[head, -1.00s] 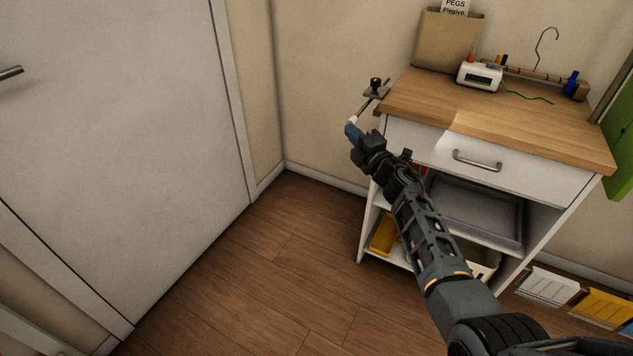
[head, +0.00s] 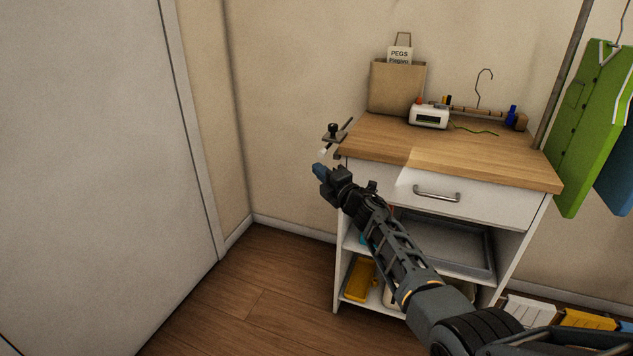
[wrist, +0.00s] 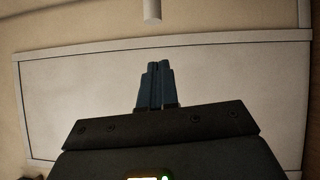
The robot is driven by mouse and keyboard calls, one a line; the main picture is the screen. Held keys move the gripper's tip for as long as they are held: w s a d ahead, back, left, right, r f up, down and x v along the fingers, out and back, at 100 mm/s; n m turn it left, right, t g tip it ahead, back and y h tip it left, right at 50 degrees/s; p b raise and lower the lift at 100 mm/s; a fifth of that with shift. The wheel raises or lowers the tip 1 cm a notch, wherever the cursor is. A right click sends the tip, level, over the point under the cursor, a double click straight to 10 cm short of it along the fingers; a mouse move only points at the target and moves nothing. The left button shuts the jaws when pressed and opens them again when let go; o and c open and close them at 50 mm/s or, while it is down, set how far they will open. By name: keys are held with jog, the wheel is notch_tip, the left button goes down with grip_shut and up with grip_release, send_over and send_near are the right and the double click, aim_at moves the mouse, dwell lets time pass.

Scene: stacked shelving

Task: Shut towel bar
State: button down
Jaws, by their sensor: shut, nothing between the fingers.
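The towel bar (head: 347,125) is a thin rod at the left side of the wooden-topped cabinet. It passes by a dark bracket with a black knob (head: 333,130). The rod shows behind the bracket, and a short part with a pale tip sticks out in front. My gripper (head: 319,170) is shut and empty, just below and in front of that tip, with a small gap in the head view. In the wrist view the shut blue fingers (wrist: 157,85) point at a pale panel. A white cylinder (wrist: 152,10), likely the bar's tip, hangs at the top edge.
The cabinet has a closed drawer (head: 437,196) and open shelves below. A white door (head: 90,170) is at left. Floor between is clear.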

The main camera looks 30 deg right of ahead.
jog(key=s+p, duration=0.3)
jog(key=s, duration=0.7)
jog(key=shift+s+f, duration=0.15)
jog(key=shift+f, duration=0.25)
jog(key=shift+a, duration=0.15)
